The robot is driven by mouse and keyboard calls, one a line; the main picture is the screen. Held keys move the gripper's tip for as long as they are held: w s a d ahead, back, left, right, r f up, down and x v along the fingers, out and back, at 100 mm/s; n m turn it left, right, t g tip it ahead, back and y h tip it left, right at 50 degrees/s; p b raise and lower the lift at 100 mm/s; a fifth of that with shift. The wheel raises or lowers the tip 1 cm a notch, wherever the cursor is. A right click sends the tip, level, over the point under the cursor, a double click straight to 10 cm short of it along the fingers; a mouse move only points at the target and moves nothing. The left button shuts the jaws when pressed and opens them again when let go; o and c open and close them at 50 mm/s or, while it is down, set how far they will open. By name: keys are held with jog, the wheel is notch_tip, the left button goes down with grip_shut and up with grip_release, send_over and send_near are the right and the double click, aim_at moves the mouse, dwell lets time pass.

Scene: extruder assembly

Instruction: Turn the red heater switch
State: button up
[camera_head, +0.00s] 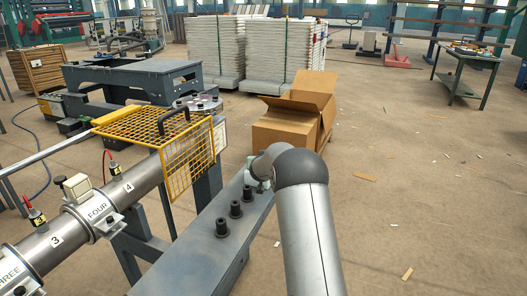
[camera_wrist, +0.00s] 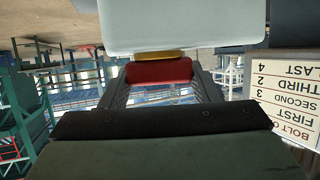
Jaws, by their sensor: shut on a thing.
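In the wrist view, the red heater switch (camera_wrist: 158,72) is a small red block below a yellow band (camera_wrist: 160,55) and a pale white box (camera_wrist: 180,25). My gripper (camera_wrist: 160,80) has one finger at each side of the red switch and is shut on it. The tips partly hide the switch's ends. In the head view my arm fills the lower middle, and I cannot make out the gripper or the red switch there.
The head view shows the grey extruder barrel (camera_head: 140,180) with numbered zones and a yellow mesh guard (camera_head: 187,165). A cardboard box (camera_head: 285,127) stands beyond my arm. An upside-down bolt-order sign (camera_wrist: 287,95) is at the wrist view's right. The floor at right is mostly open.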

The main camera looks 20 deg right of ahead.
jog(key=shift+h+p, duration=0.3)
jog(key=o, duration=1)
jog(key=p+v, duration=0.1)
jog(key=v, duration=1.6)
jog(key=shift+s+r, duration=0.15)
